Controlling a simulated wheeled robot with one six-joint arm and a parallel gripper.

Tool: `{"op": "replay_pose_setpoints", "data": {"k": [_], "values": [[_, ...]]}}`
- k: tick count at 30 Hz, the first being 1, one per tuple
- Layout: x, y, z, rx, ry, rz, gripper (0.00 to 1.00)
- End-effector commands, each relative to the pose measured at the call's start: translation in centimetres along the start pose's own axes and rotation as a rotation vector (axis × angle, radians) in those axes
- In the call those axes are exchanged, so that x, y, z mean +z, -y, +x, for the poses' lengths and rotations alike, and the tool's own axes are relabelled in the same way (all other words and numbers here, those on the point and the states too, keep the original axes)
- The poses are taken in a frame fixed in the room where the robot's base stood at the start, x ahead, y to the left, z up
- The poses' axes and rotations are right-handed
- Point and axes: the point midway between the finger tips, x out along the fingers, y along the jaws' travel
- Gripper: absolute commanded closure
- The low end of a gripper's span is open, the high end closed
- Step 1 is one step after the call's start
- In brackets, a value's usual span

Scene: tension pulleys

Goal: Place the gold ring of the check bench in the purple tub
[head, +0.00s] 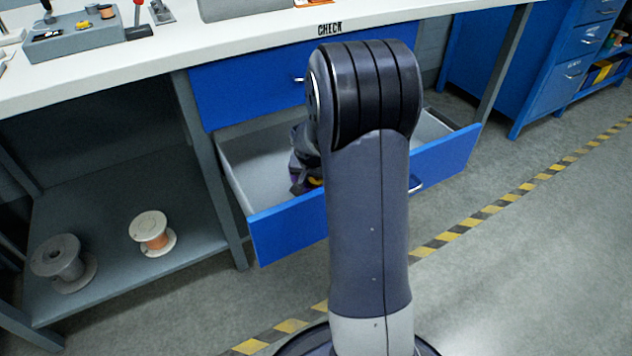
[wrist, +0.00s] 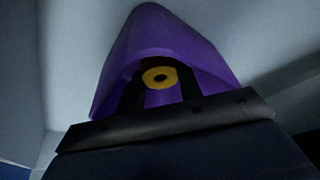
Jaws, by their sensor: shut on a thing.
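The gold ring (wrist: 148,78) shows in the wrist view between the two dark fingers of my gripper (wrist: 158,80), which is shut on it. The purple tub (wrist: 160,38) lies directly behind the ring and fingers in that view, with purple on all sides of the ring. I cannot tell whether the ring is inside the tub or just above it. In the head view, the tub (head: 296,180) shows as a small purple patch in the open drawer, with a bit of gold (head: 315,182) beside it. My arm hides most of this spot.
The open drawer (head: 285,232) has a blue front and grey inside, under the white bench marked CHECK (head: 240,60). A shut blue drawer (head: 245,85) is above it. Two spools, one grey (head: 58,258) and one pale (head: 150,228), stand on the lower shelf at left.

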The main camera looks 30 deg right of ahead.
Motion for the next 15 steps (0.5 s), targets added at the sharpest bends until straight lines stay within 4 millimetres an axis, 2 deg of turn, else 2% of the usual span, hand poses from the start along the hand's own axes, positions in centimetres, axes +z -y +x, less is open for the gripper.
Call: {"op": "replay_pose_setpoints", "data": {"k": [11,12,15], "values": [[0.18,0.02,0.52,-0.001,-0.002,0.000,0.93],[0.13,0.02,0.40,-0.001,-0.002,0.000,0.63],[0.12,0.01,0.37,-0.001,-0.002,0.000,0.57]]}}
